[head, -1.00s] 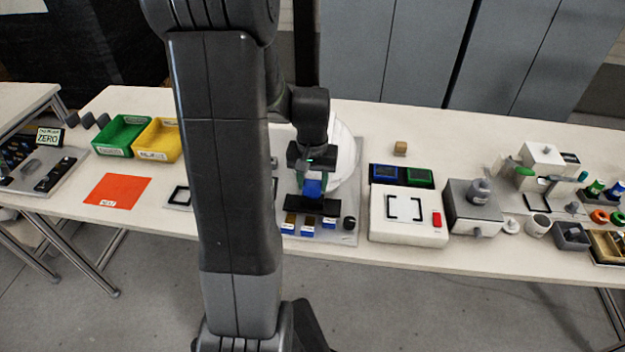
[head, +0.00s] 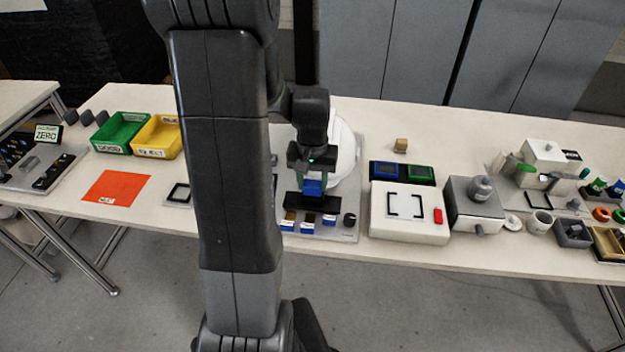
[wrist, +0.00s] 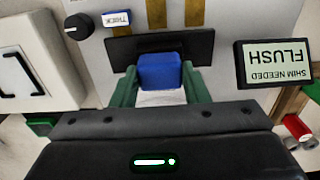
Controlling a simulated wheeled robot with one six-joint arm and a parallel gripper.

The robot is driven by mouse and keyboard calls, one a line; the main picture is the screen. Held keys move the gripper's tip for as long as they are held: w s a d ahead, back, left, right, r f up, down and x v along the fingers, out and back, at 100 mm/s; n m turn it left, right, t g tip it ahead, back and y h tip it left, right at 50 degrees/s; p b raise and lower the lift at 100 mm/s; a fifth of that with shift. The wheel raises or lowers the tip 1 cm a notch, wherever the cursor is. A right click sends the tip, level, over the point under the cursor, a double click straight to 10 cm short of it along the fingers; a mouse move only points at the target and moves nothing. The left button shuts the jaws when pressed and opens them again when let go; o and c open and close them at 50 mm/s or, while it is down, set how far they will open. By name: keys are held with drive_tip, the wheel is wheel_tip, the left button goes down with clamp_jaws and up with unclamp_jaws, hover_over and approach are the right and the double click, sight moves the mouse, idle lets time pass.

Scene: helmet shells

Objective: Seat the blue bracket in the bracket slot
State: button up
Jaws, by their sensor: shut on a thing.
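My gripper (head: 313,178) has its green fingers shut on the blue bracket (head: 313,187), over the grey fixture board in front of the white helmet shell (head: 346,150). In the wrist view the blue bracket (wrist: 159,71) sits between the fingertips (wrist: 160,90). Its far end meets or overlaps the near edge of a black bar (wrist: 194,47) on the board. The bar also shows in the head view (head: 312,200). I cannot make out the bracket slot's opening, or whether the bracket touches the bar.
A display reading "SHIM NEEDED FLUSH" (wrist: 274,64) stands beside the bar. A black knob (head: 349,220) and small blue labelled blocks (head: 308,227) lie at the board's front. A white box with a red button (head: 408,228) stands to the right. My arm hides the board's left part.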

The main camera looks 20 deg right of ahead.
drive_tip(key=shift+f+b, duration=0.3)
drive_tip(key=shift+f, duration=0.1)
idle(0.7)
drive_tip(key=o, duration=0.9)
drive_tip(key=shift+r, duration=0.15)
wheel_tip(320, 180, up, 14)
drive_tip(key=shift+f, duration=0.2)
drive_tip(key=shift+f, duration=0.1)
wheel_tip(320, 180, down, 14)
drive_tip(key=shift+r, duration=0.3)
